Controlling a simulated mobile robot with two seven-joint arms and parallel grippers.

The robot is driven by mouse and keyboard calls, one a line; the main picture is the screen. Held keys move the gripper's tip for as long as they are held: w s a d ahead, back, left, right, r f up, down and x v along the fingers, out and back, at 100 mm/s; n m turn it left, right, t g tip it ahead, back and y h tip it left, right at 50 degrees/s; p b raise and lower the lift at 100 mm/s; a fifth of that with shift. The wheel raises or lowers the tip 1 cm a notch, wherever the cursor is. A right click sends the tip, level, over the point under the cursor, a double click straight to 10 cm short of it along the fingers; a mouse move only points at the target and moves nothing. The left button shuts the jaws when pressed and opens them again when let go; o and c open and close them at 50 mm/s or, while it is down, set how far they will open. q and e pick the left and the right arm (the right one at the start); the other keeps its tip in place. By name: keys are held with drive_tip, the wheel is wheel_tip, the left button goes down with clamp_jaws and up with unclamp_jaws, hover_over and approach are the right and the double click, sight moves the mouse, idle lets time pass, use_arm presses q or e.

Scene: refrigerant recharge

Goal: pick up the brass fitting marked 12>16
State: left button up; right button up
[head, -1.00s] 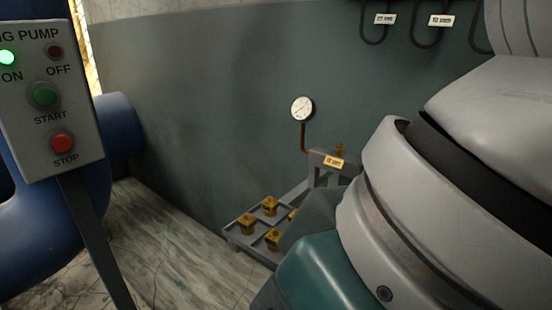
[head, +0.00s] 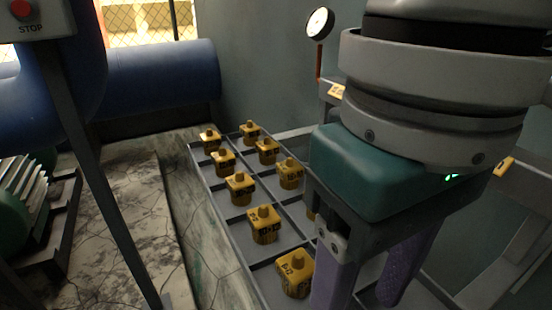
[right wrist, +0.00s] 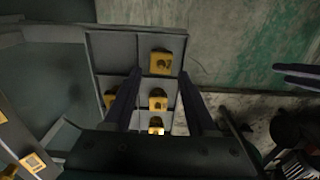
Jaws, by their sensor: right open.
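Several yellow-brass fittings with dark markings stand in the cells of a grey tray (head: 197,165). The markings are too small to read surely, so I cannot tell which is 12>16. The nearest fitting (head: 295,273) stands just left of my right gripper (head: 365,295); another fitting (head: 264,224) is one cell behind it. My right gripper points down, open and empty, over the tray's right side. In the right wrist view one fitting (right wrist: 160,62) lies beyond the fingertips, and others (right wrist: 158,100) show between the fingers.
A grey frame with yellow labels (head: 504,166) stands right of the tray. A gauge (head: 319,23) rises behind it.

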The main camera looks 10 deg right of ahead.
wheel_tip(320, 180, down, 6)
drive_tip(key=shift+f+b, duration=0.1)
drive_tip(key=shift+b, duration=1.1)
drive_tip(key=shift+c, duration=0.6)
clamp_jaws()
